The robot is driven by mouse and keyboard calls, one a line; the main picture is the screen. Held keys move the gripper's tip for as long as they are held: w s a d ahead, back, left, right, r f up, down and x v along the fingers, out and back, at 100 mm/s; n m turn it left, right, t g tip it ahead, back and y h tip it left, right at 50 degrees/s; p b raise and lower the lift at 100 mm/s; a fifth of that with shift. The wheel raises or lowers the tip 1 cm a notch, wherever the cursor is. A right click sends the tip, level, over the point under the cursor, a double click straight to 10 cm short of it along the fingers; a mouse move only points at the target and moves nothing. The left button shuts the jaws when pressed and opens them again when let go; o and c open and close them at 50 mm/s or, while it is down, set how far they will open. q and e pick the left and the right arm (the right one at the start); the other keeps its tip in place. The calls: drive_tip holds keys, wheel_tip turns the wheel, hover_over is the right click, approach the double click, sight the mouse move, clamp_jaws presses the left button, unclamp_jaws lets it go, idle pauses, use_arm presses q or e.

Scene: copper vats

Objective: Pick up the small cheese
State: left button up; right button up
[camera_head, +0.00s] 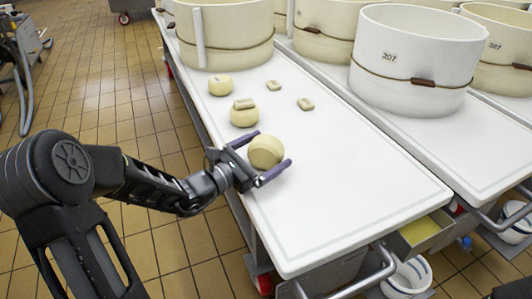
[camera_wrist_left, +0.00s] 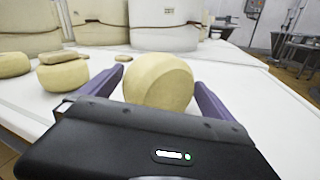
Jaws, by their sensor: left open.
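A small round pale-yellow cheese (camera_head: 265,152) is near the left edge of the white table, between the two purple fingers of my left gripper (camera_head: 266,158). In the left wrist view the cheese (camera_wrist_left: 159,82) sits between the open fingers (camera_wrist_left: 160,92), with a gap visible on its left side. Whether the fingers touch it on the right I cannot tell. My left gripper is open. The underside of the cheese is partly hidden by the gripper body in the wrist view. My right gripper is not in view.
Another cheese (camera_head: 244,117) with a small flat block (camera_head: 244,103) on top stands just behind, and a further cheese (camera_head: 221,86) beyond it. Two more flat blocks (camera_head: 273,86) (camera_head: 305,104) lie on the white table (camera_head: 340,190). Large vats (camera_head: 412,62) stand behind. The table's front is clear.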

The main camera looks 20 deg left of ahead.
use_arm(q)
drive_tip(key=c, duration=1.8)
drive_tip(key=shift+o, duration=0.2)
wheel_tip(320, 180, up, 9)
drive_tip(key=p, duration=0.4)
drive_tip(key=shift+r, duration=0.15)
drive_tip(key=shift+r+p, duration=0.35)
drive_tip(key=shift+r, duration=0.1)
